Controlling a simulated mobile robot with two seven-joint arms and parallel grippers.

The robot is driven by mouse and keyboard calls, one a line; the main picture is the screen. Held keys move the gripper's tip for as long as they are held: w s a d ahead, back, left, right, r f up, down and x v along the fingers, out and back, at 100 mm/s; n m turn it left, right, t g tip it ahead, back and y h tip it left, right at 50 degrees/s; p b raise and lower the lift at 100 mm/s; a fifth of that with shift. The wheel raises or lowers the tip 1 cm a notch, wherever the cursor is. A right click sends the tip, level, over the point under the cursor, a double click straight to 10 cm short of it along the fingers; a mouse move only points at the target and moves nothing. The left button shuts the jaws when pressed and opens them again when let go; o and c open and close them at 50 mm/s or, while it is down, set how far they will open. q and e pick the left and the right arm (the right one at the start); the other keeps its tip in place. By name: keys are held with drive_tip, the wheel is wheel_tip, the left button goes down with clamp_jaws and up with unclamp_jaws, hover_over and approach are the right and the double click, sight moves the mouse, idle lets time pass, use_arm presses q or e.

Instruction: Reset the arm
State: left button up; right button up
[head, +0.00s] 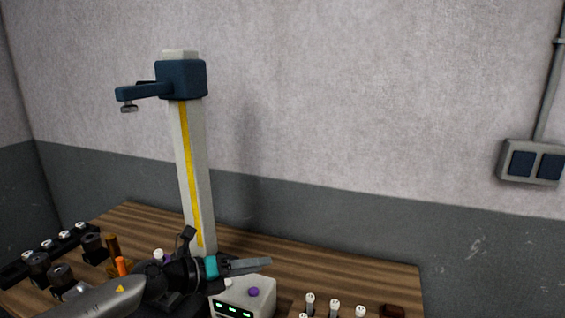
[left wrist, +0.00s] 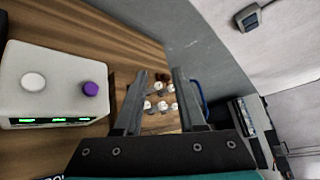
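My left gripper (head: 258,265) reaches in from the lower left in the head view, above the wooden table (head: 345,268), pointing right. In the left wrist view its two fingers (left wrist: 160,76) stand apart with nothing between them, so it is open and empty. Beside and below it is a white box (head: 248,295) with a purple button and green lights. The box also shows in the left wrist view (left wrist: 52,70), left of the fingers, with a white and a purple button. My right gripper is not in view.
A pale column (head: 190,150) with a yellow stripe and a dark blue bracket arm (head: 150,91) rises behind my gripper. Dark cylindrical parts (head: 60,275) stand at left. Several small white-topped pieces (head: 334,307) stand at the front right. The table's back right is clear.

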use_arm(q)
drive_tip(key=s+d+r+n+t, duration=0.35)
drive_tip(key=n+t, duration=0.25)
drive_tip(key=n, duration=0.3)
drive_tip(key=s+a+f+n+g+y, duration=0.4)
drive_tip(key=s+a+f+n+y, duration=0.85)
drive_tip(key=n, duration=0.85)
drive_tip(key=s+f+n+g, duration=0.2)
drive_tip(key=s+f+g, duration=0.1)
drive_tip(key=s, duration=0.7)
drive_tip(key=s+f+n+g, duration=0.2)
drive_tip(key=s+g, duration=0.2)
drive_tip(key=s, duration=0.5)
wheel_tip(320, 180, down, 29)
drive_tip(key=s+g+b, duration=0.1)
drive_tip(key=s+b, duration=0.1)
drive_tip(key=b, duration=0.5)
drive_tip(key=s+a+f+b, duration=0.1)
drive_tip(key=s+f+b, duration=0.1)
drive_tip(key=s+f, duration=0.5)
drive_tip(key=s+a+f+g+b, duration=0.1)
drive_tip(key=s+a+f+b, duration=0.1)
drive_tip(key=s+f, duration=0.6)
wheel_tip(320, 180, down, 5)
drive_tip(key=shift+a+r+h+b, duration=0.1)
drive_tip(key=shift+a+h+b, duration=0.2)
drive_tip(key=shift+b, duration=0.55)
